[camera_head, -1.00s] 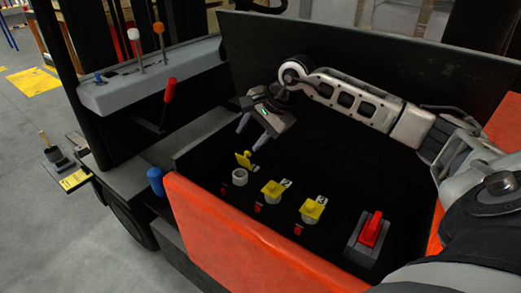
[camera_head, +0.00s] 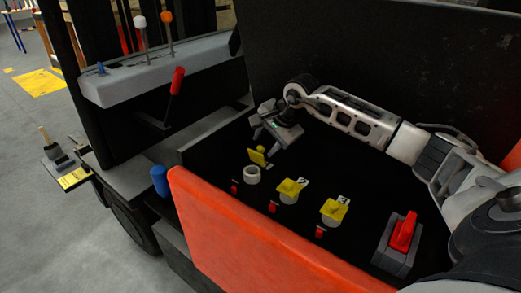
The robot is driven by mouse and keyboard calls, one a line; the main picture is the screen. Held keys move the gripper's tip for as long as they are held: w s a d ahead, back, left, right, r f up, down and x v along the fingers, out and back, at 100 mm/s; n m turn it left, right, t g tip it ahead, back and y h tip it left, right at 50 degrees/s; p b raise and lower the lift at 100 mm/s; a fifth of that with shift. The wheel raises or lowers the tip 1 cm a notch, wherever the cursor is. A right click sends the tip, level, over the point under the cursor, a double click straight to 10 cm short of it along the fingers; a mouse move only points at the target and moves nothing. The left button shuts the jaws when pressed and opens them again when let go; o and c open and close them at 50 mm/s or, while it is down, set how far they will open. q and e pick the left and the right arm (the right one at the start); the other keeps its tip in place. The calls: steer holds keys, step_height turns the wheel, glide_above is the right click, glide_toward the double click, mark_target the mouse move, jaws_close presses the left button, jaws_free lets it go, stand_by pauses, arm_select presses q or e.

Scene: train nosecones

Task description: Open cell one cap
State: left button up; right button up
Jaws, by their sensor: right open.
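Cell one's yellow cap (camera_head: 257,155) stands raised and tilted up behind the open white round mouth of cell one (camera_head: 252,175). My right gripper (camera_head: 263,146) is open and empty, its fingers pointing down just above and behind this raised cap. I cannot tell whether a fingertip touches the cap. The cell two cap (camera_head: 290,187) and cell three cap (camera_head: 334,208) are yellow and lie shut on their cells. My left gripper is not in view.
A red switch (camera_head: 403,232) in a grey housing stands at the right of the dark panel. Small red parts sit in front of the cells. An orange-red cover (camera_head: 245,230) edges the front. A grey lever console (camera_head: 150,75) and blue cylinder (camera_head: 159,181) are at left.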

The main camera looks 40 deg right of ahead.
steer(key=shift+x, duration=0.8)
jaws_close()
steer(key=shift+d+f+y+b, duration=0.1)
steer(key=shift+d+y+b, duration=0.2)
steer(key=shift+b, duration=0.2)
steer(key=shift+d+y, duration=0.1)
steer(key=shift+y, duration=0.2)
jaws_free()
